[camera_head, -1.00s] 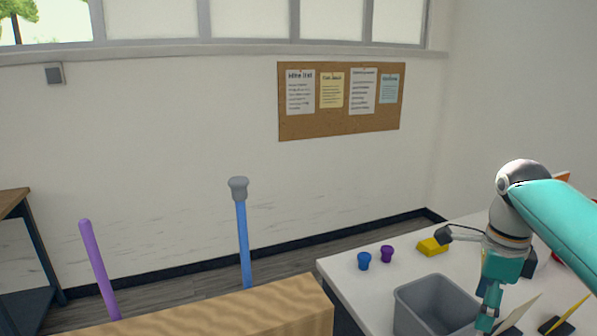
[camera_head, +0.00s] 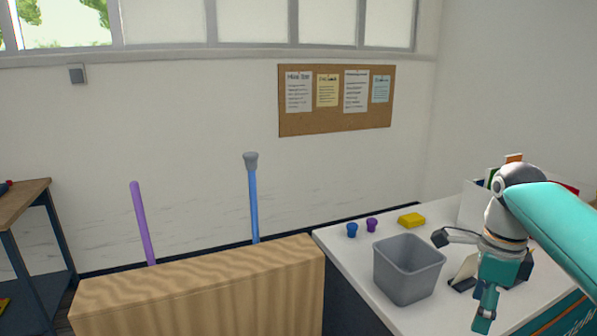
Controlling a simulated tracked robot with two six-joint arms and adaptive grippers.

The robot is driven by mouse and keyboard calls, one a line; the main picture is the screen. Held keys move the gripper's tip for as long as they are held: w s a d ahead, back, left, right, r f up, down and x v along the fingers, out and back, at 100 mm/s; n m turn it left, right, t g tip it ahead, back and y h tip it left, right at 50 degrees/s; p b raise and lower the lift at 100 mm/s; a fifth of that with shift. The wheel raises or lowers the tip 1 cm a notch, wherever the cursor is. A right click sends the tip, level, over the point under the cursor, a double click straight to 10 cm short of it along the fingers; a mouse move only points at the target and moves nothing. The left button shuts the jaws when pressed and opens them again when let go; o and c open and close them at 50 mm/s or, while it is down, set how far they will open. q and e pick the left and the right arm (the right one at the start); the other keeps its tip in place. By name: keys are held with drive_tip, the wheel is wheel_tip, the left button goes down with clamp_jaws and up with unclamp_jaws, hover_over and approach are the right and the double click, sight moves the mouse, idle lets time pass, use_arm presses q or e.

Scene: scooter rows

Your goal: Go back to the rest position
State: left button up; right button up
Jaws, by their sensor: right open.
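My right gripper (camera_head: 484,317) hangs at the lower right of the head view, pointing down from its grey wrist and teal arm. It is open, with nothing seen in it. It appears in front of the white table, to the right of the grey bin (camera_head: 402,284). My left gripper is not in view.
The white table (camera_head: 345,263) holds a blue cup (camera_head: 352,230), a purple cup (camera_head: 371,225) and a yellow block (camera_head: 411,220). A wooden panel (camera_head: 200,290) stands left of it, with a purple pole (camera_head: 143,225) and blue pole (camera_head: 254,205) behind. A workbench (camera_head: 25,200) is far left.

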drive_tip(key=s+a+f+n+g+y, duration=0.1)
drive_tip(key=s+a+f+n+g, duration=0.15)
drive_tip(key=f, duration=1.05)
drive_tip(key=s+a+f+n+g, duration=0.1)
drive_tip(key=s+a+f+g, duration=0.25)
drive_tip(key=f, duration=0.95)
drive_tip(key=s+a+f+n+t+y, duration=0.2)
drive_tip(key=s+a+f+n, duration=0.5)
drive_tip(key=s+f, duration=0.25)
drive_tip(key=s+a+f+n+t+y, duration=0.1)
drive_tip(key=s+a+f+n, duration=0.6)
drive_tip(key=s+f, duration=0.25)
drive_tip(key=w+n+t, duration=0.2)
drive_tip(key=w+n, duration=0.1)
drive_tip(key=w+n+t, duration=0.1)
drive_tip(key=shift+w+d+n+t, duration=0.25)
drive_tip(key=shift+w+d+t, duration=0.05)
drive_tip(key=shift+w, duration=0.05)
